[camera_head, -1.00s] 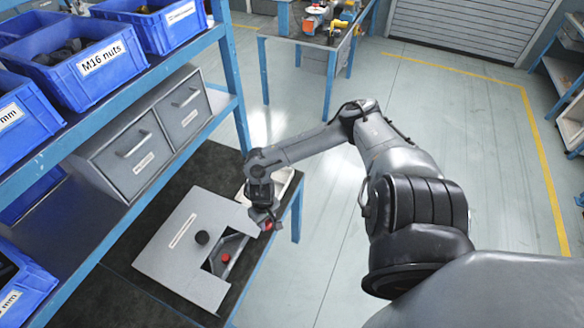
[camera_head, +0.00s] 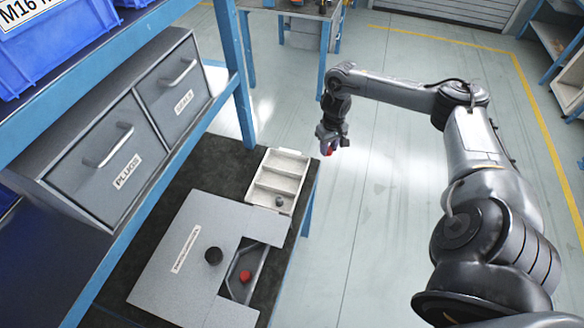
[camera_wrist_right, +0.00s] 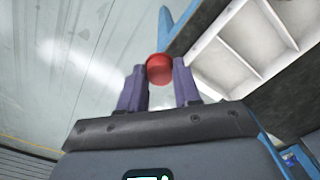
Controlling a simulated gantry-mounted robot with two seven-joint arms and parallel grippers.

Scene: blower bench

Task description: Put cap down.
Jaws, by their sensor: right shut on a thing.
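My right gripper (camera_head: 327,146) is shut on a red cap (camera_wrist_right: 159,68), which shows between its two purple fingers in the right wrist view. In the head view the gripper hangs in the air to the right of the bench, beyond its edge, and the cap shows only as a small bit of red. A second red piece (camera_head: 245,276) sits in the cut-out of the grey plate (camera_head: 150,276). A white tray (camera_head: 283,154) with compartments stands on the bench, left of and below the gripper in the head view. My left gripper is not in view.
A small grey part (camera_head: 279,201) lies in the tray's near compartment. Grey drawers (camera_head: 122,140) and a blue shelf post (camera_head: 233,75) stand at the left. The floor to the right is open.

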